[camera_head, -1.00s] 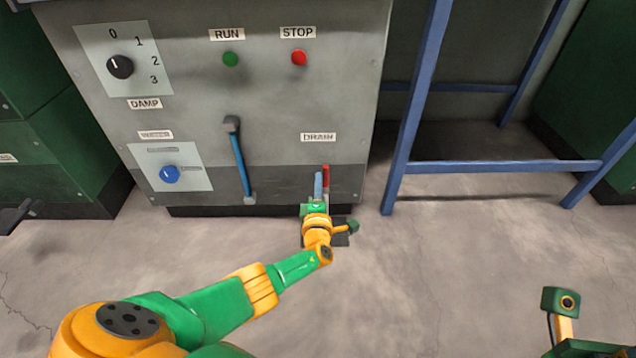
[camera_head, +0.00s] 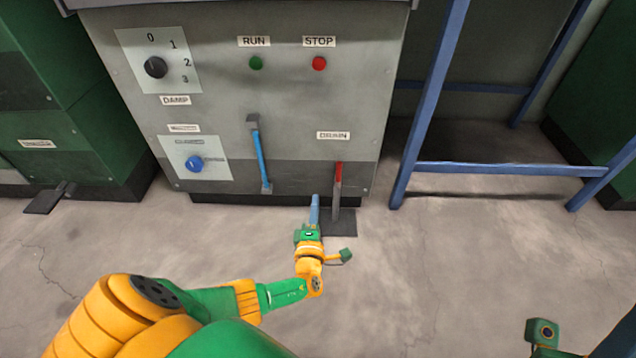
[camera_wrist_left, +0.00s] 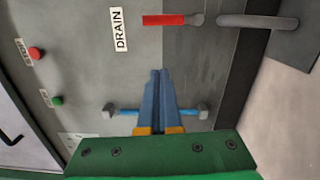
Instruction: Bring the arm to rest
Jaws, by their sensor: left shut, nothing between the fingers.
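My left gripper (camera_head: 314,203) points at the lower front of a grey machine (camera_head: 290,110). Its blue fingers are shut together with nothing between them, as the left wrist view also shows (camera_wrist_left: 160,78). It is apart from the red-handled drain lever (camera_head: 338,175), which stands to its right. In the left wrist view the red handle (camera_wrist_left: 170,20) is above the fingers, and a blue bar handle (camera_wrist_left: 128,112) passes behind them. My right gripper is out of the picture; only part of my right arm shows at the lower right.
The machine carries a black dial (camera_head: 156,67), a green RUN button (camera_head: 256,63), a red STOP button (camera_head: 319,64) and a blue knob (camera_head: 194,164). A blue frame (camera_head: 500,169) stands to the right. A foot pedal (camera_head: 48,198) is at the left. Foreground floor is clear.

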